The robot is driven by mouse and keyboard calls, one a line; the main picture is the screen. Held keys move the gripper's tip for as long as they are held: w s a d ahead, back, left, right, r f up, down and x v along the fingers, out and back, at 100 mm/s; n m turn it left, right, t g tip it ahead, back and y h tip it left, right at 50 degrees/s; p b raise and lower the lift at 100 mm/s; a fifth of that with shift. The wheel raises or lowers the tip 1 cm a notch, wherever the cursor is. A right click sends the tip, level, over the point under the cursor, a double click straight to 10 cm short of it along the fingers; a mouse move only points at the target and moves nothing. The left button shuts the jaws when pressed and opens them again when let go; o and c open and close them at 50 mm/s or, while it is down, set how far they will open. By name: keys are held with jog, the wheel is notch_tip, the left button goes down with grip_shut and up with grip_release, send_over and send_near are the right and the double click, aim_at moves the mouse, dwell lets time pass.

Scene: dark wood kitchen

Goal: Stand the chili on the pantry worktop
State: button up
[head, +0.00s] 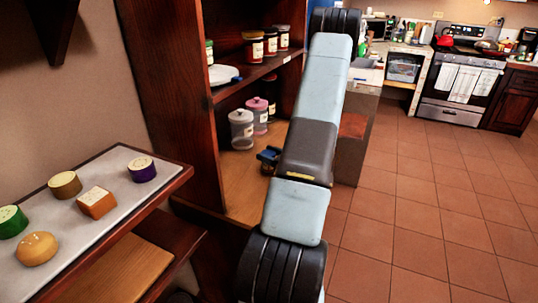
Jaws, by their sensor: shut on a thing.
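My gripper (269,156) shows only as a small dark blue part at the left edge of my arm, low over the pantry worktop (240,185). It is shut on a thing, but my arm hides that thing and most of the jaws. I cannot make out which thing it is, and I cannot pick out the chili for sure. The worktop is a light wood surface inside a dark wood pantry. Its front left part is bare.
A grey lidded canister (241,130) and a pink-lidded canister (259,117) stand at the worktop's back. The shelf above holds several jars and a white plate (222,75). A tray (95,222) at left carries several small coloured blocks. Tiled floor lies open at right.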

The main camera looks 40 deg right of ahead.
jog(key=o, duration=1.2)
jog(key=v, duration=1.2)
jog(key=shift+a, duration=0.1)
